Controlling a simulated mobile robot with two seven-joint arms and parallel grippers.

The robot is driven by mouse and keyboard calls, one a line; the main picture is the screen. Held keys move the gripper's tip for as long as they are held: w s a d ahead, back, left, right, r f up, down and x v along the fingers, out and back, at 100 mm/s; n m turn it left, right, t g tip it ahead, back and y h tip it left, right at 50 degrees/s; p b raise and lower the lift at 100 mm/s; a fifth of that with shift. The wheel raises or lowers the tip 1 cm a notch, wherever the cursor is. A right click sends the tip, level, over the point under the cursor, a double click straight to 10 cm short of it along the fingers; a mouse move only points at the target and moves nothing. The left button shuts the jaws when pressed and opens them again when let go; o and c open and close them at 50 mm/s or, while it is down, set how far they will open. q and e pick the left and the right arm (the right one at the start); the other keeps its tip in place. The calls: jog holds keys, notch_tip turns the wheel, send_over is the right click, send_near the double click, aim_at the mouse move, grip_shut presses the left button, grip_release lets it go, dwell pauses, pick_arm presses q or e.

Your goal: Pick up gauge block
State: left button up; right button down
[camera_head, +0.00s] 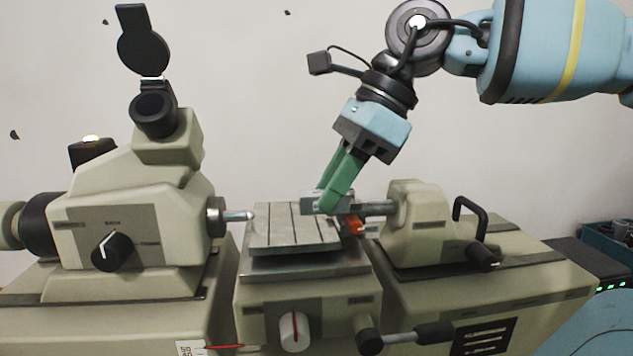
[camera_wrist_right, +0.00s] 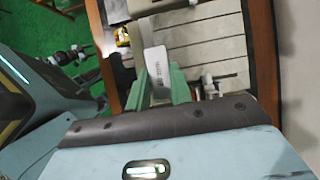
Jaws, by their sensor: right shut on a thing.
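The gauge block (camera_head: 310,203) is a small grey metal block at the right part of the grooved table (camera_head: 275,240) of the machine. My right gripper (camera_head: 327,203) reaches down from the upper right with green fingers shut on the block. In the right wrist view the block (camera_wrist_right: 155,68) looks pale, with dark marking on its face, and sits between the two green fingers (camera_wrist_right: 161,88). I cannot tell whether the block touches the table. My left gripper is not in view.
The left spindle tip (camera_head: 238,216) points toward the table from the left headstock (camera_head: 130,220). The right spindle (camera_head: 375,208) of the tailstock (camera_head: 418,225) ends close beside my right fingers. The table's left part is clear.

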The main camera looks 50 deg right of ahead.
jog(key=s+a, duration=0.4)
jog(key=s, duration=0.4)
jog(key=shift+s+a+r+b, duration=0.15)
jog(key=shift+s+r+b, duration=0.05)
jog(key=shift+r+b, duration=0.2)
